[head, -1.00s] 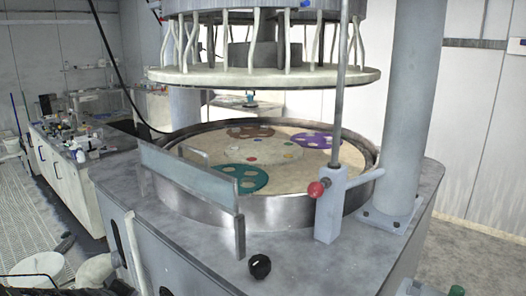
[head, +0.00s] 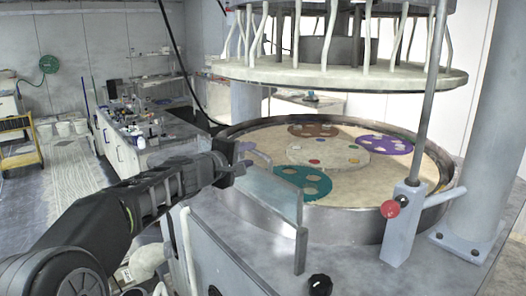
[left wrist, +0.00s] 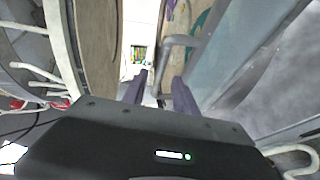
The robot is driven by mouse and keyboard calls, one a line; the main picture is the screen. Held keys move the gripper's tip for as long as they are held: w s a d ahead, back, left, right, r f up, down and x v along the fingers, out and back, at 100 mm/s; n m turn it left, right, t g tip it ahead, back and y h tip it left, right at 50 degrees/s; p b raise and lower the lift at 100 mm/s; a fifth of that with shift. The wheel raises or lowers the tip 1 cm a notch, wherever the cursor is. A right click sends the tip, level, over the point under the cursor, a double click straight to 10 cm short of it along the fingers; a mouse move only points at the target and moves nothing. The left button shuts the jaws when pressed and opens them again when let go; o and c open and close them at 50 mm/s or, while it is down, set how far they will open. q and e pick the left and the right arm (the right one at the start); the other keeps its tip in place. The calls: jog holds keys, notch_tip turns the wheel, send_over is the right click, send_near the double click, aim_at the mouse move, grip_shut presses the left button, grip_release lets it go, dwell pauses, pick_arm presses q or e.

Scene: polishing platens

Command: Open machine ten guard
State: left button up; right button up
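The guard (head: 272,195) is an upright, see-through grey panel on a metal post at the front rim of the round platen (head: 350,205). Its bent bar handle (head: 262,155) shows at the panel's upper left. My left gripper (head: 240,160) is at that end of the guard, by the handle. In the left wrist view the two dark fingers (left wrist: 160,88) stand apart. The handle bar (left wrist: 180,41) passes in front of them and runs down into the gap between them. I cannot tell whether they touch it. My right gripper is not in view.
A round upper plate (head: 340,76) with hanging white hoses is above the platen. A post with a red knob (head: 390,209) and a black knob (head: 320,285) are at the right and front. A cluttered bench (head: 150,145) stands behind left.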

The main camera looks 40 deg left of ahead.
aim_at(254, 152)
pick_arm(q)
jog(key=w, duration=0.2)
jog(key=w+p, duration=0.1)
jog(key=w, duration=0.1)
jog(key=w+f+p, duration=0.1)
jog(key=w, duration=0.1)
jog(key=shift+w+a, duration=0.1)
jog(key=shift+a, duration=0.25)
jog(key=shift+w+a+f, duration=0.1)
jog(key=shift+w+f, duration=0.05)
jog(key=shift+w, duration=0.5)
jog(key=shift+c, duration=0.5)
grip_shut()
